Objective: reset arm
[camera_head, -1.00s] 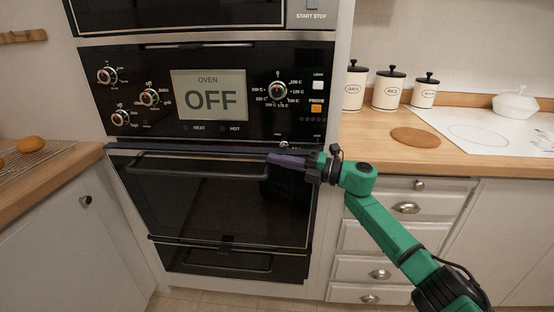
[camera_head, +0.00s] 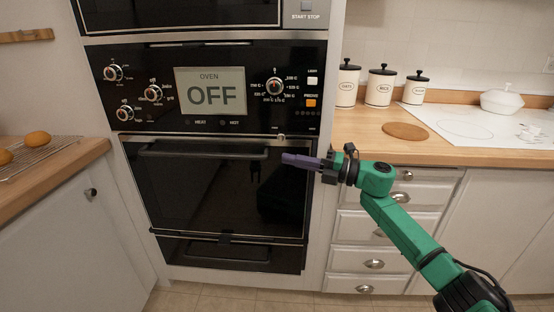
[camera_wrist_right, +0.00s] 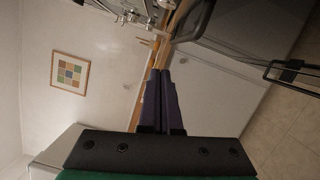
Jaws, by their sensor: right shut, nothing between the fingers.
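My right gripper (camera_head: 286,158) is shut and empty, with purple fingers pointing left in front of the upper right part of the oven door (camera_head: 180,195). The fingers look apart from the door handle (camera_head: 200,151), which ends to their left. In the right wrist view the two purple fingers (camera_wrist_right: 160,72) lie side by side, with nothing between them. The black oven door is closed in its frame, and the display (camera_head: 210,90) reads OFF. My left gripper is in no view.
A counter with buns (camera_head: 37,138) on a wire rack stands at the left. At the right, a wooden counter holds several white canisters (camera_head: 380,87), a round board (camera_head: 405,131) and a white hob (camera_head: 465,125). Drawers (camera_head: 365,228) lie below, behind my right arm.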

